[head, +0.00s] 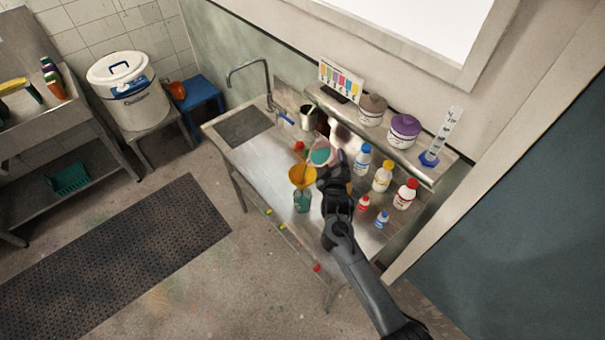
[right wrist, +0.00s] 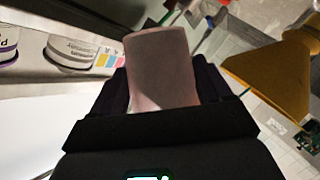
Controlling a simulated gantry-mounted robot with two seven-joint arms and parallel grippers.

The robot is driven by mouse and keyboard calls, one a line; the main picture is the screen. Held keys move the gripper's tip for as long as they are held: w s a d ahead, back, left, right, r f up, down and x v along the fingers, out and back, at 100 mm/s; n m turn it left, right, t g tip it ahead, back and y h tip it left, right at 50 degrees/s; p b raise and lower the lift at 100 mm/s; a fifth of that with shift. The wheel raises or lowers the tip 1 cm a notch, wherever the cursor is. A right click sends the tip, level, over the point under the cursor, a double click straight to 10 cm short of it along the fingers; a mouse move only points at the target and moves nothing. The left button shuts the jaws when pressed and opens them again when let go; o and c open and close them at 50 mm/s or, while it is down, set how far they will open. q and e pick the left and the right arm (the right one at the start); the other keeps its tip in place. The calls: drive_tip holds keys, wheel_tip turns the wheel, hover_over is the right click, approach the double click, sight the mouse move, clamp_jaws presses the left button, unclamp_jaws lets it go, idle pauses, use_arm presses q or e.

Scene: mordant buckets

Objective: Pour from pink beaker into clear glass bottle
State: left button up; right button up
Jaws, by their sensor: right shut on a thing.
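The pink beaker (head: 323,146) is over the metal bench, with teal liquid showing at its mouth. It looks tilted towards the yellow-orange funnel (head: 302,175). The funnel sits in the neck of the clear glass bottle (head: 302,202), which looks greenish and stands upright near the bench's front edge. My right gripper (head: 331,169) is shut on the beaker, just right of the funnel. The right wrist view shows the beaker (right wrist: 162,68) between the dark fingers (right wrist: 162,92), with the funnel (right wrist: 275,75) at right. Whether liquid is flowing cannot be told. My left gripper is out of view.
White bottles with blue (head: 362,160), yellow (head: 382,177) and red (head: 405,194) caps stand right of my arm, with smaller bottles nearby. A shelf behind holds lidded pots (head: 404,131) and a measuring cylinder (head: 440,140). A sink and tap (head: 250,70) are at left.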

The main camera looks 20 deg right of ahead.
idle(0.3)
drive_tip(key=shift+b, duration=0.3)
drive_tip(key=shift+r+n, duration=0.1)
drive_tip(key=shift+n, duration=0.3)
drive_tip(key=shift+r, duration=0.1)
idle(0.7)
drive_tip(key=shift+r+n+t, duration=0.1)
drive_tip(key=shift+n+t, duration=0.2)
idle(0.4)
drive_tip(key=shift+r+h+b, duration=0.15)
drive_tip(key=shift+h+b, duration=0.2)
drive_tip(key=shift+h, duration=0.05)
idle(0.4)
drive_tip(key=shift+n, duration=0.3)
drive_tip(key=shift+a+b, duration=0.1)
drive_tip(key=shift+b, duration=0.35)
idle(0.5)
drive_tip(key=shift+n, duration=0.3)
